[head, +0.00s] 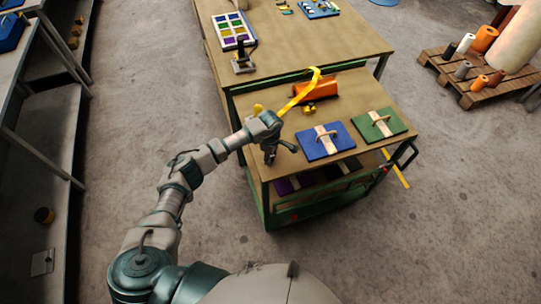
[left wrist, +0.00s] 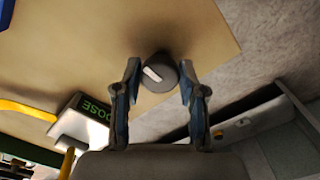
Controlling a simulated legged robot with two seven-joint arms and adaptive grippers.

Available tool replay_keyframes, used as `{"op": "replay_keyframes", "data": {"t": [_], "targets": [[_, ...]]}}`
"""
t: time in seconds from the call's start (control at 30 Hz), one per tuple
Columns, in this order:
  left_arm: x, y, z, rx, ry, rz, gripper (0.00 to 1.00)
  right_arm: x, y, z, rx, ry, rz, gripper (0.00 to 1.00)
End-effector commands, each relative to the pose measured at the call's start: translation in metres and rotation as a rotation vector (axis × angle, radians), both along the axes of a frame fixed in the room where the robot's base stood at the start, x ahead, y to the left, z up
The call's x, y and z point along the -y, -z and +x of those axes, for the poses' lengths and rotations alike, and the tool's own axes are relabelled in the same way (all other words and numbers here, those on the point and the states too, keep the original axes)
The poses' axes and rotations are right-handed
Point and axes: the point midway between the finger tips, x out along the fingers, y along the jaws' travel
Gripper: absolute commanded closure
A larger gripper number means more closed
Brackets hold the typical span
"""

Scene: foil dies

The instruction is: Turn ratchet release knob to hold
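In the left wrist view a round grey knob (left wrist: 160,72) with a white pointer mark sits near the edge of the tan table top. My left gripper (left wrist: 160,70) has its two fingers spread, one on each side of the knob; whether they touch it I cannot tell. A small box with a dark display (left wrist: 95,108) stands left of the knob, with green letters that read "OOSE", partly cut off. In the head view my left gripper (head: 270,150) points down at the cart's front left corner and hides the knob. My right gripper is not in view.
The cart top (head: 345,106) holds a blue plate (head: 313,151) and a green plate (head: 370,131), both with handles. An orange roll (head: 318,88) and a yellow strap (head: 300,92) lie behind the gripper. A pallet (head: 470,92) stands at the right on open floor.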

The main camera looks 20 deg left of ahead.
Motion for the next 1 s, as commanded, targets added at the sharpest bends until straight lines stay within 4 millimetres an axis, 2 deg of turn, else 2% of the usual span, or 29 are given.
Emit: {"op": "replay_keyframes", "data": {"t": [0.03,0.1,0.37,0.57,1.0], "targets": [[0.0,0.0,0.001,0.004,-0.001,0.0,0.83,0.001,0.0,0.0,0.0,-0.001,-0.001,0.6],[0.0,0.0,0.001,0.005,-0.001,0.0,0.94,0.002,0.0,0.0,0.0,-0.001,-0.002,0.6],[-0.001,0.0,0.002,0.006,-0.021,0.001,0.94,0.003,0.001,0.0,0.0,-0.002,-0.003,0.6],[-0.002,0.0,0.003,0.008,-0.102,0.002,0.94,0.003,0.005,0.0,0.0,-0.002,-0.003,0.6],[-0.002,0.0,0.003,0.01,-0.48,0.004,0.94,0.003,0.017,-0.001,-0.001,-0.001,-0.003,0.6]]}}
